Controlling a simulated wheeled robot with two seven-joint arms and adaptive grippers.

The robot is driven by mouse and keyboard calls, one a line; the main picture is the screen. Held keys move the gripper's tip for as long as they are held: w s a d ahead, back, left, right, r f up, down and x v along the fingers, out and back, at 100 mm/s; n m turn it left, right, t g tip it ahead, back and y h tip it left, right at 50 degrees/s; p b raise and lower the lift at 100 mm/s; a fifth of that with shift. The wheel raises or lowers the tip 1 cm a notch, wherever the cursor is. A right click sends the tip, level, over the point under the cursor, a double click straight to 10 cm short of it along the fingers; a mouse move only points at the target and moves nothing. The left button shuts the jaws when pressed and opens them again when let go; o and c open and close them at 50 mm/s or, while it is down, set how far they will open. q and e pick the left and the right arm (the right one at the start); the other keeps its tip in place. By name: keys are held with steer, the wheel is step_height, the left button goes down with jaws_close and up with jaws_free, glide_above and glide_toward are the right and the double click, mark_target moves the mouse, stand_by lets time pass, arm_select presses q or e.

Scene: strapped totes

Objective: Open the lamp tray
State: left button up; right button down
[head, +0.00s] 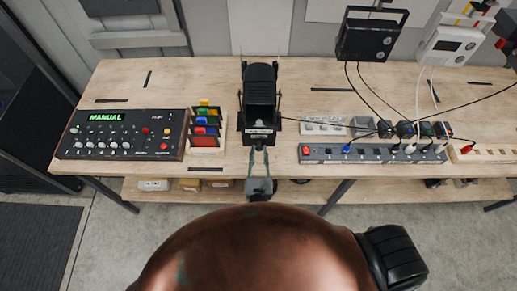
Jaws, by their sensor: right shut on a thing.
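A black lamp housing (260,76) with a ribbed top stands near the middle of the wooden bench. Low on its front is a dark part with a pale label, which looks like the lamp tray (260,133). My right gripper (259,152) reaches in from the bench's front edge, directly in front of that part. Its fingers are shut at the tray's front, apparently on its handle, which they mostly hide. How far the tray stands out is hard to tell from above. My left gripper is not in view.
A control panel (122,134) reading MANUAL and a rack of coloured cards (207,128) stand left of the housing. A power strip (372,153) with plugs and cables lies to the right. A black radio-like box (370,37) and a white device (449,46) are behind.

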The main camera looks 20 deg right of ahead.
steer(key=c, duration=1.7)
jaws_free()
steer(key=shift+o, duration=0.2)
steer(key=v, duration=1.2)
